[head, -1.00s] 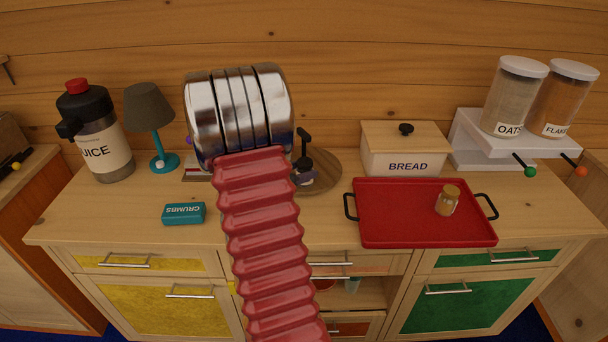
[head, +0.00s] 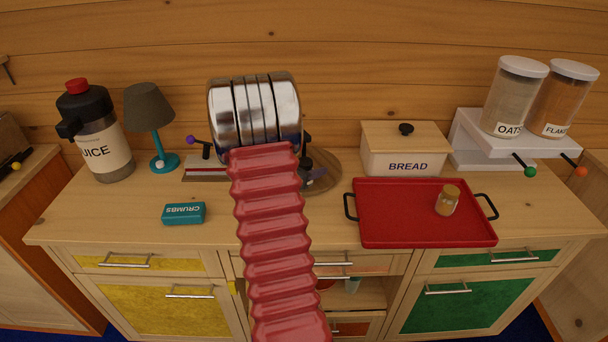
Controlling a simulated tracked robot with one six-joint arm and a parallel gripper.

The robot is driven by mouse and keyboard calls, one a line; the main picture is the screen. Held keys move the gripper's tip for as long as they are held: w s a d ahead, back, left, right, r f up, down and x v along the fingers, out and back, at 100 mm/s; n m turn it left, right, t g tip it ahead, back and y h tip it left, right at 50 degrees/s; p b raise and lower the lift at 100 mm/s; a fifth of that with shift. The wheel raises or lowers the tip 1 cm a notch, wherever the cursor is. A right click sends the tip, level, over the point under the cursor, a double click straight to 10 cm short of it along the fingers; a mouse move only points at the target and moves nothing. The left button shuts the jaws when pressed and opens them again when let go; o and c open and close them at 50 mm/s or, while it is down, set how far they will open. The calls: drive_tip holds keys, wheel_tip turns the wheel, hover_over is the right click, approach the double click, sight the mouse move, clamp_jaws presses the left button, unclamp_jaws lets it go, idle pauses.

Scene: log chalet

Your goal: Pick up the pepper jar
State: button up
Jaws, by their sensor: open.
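A small jar (head: 447,201) with a tan lid and brownish contents stands on the right part of the red tray (head: 385,232). Its label is too small to read, so I cannot tell for sure that it is the pepper jar. No other small spice jar shows. My red ribbed arm rises from the bottom middle and ends in a shiny chrome part above the middle of the counter, left of the tray and well apart from the jar. My gripper's jaws are hidden behind that chrome part.
Behind the tray stands the bread box (head: 405,150). To its right, oats (head: 515,98) and flakes (head: 563,100) dispensers stand on a white stand. A round wooden board (head: 328,170) with a dark object is partly behind my arm. Left are a blue crumbs box (head: 184,213), lamp (head: 150,108) and juice jug (head: 105,150).

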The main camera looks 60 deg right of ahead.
drive_tip(key=shift+c, duration=0.3)
drive_tip(key=c, duration=0.8)
